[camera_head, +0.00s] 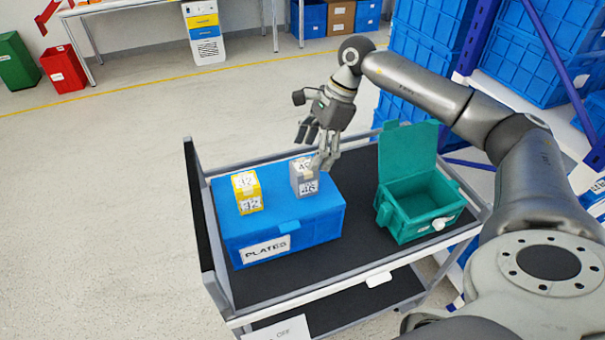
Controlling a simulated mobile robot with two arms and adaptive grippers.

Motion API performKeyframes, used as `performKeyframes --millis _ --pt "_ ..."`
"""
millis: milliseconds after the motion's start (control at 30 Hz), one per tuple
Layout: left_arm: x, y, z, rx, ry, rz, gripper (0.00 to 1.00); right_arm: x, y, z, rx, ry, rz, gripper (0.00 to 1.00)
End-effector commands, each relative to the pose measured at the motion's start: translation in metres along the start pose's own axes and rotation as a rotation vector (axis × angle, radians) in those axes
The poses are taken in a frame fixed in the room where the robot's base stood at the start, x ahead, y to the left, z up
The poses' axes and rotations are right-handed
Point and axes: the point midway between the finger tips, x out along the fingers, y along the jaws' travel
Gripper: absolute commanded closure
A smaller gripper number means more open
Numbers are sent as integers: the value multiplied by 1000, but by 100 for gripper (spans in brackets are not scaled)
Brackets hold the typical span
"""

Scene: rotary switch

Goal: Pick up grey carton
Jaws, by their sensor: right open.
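The grey carton (304,182), marked 46, stands upright on the right part of the blue box labelled PLATES (290,232). My right gripper (318,150) is open just above and beside the carton at its upper right, with its fingers pointing down. One finger overlaps the carton's right edge in the picture; I cannot tell whether they touch. My left gripper is not in view.
A yellow carton (247,192) marked 32 stands on the blue box's left part. An open green box (415,208) with its lid up sits on the cart (354,190) to the right. Blue crates (520,55) on shelving stand behind at right.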

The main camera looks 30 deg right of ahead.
Motion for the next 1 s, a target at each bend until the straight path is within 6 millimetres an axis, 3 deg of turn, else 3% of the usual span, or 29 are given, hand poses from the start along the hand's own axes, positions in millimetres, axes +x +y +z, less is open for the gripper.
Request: performKeyframes --millis 133,433,700,1000 --pt "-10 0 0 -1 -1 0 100 23 1 2 -1 -3 5 25" --pt "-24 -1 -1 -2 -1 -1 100 47 2 3 -1 -5 5 25" --pt "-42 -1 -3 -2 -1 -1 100 84 1 2 1 -5 4 25" --pt "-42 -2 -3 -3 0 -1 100 90 1 1 -1 -6 0 25"
